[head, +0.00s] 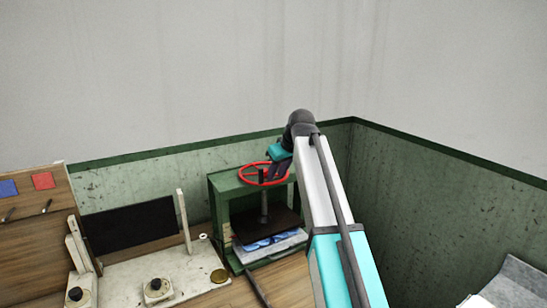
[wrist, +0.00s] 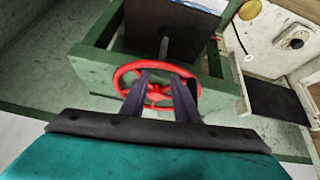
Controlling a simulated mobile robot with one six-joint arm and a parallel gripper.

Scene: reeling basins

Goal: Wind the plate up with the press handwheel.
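The green press (head: 222,205) stands against the wall with a red handwheel (head: 246,181) lying flat on top. A screw (head: 264,207) runs down from it to the dark plate (head: 275,224). The plate sits low in the frame, just over a blue and white stack (head: 262,244); whether they touch I cannot tell. My gripper (head: 271,170) is at the handwheel from above. In the wrist view its two dark fingers (wrist: 160,80) are apart, reaching over the red wheel (wrist: 121,76) with the hub showing between them. Contact with the wheel is unclear.
Left of the press is a pale bench (head: 195,272) with a dark upright panel (head: 130,228), knobs and a brass disc (head: 219,276). A wooden board (head: 35,225) with red and blue cards stands at far left. A grey block (head: 515,280) is at lower right.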

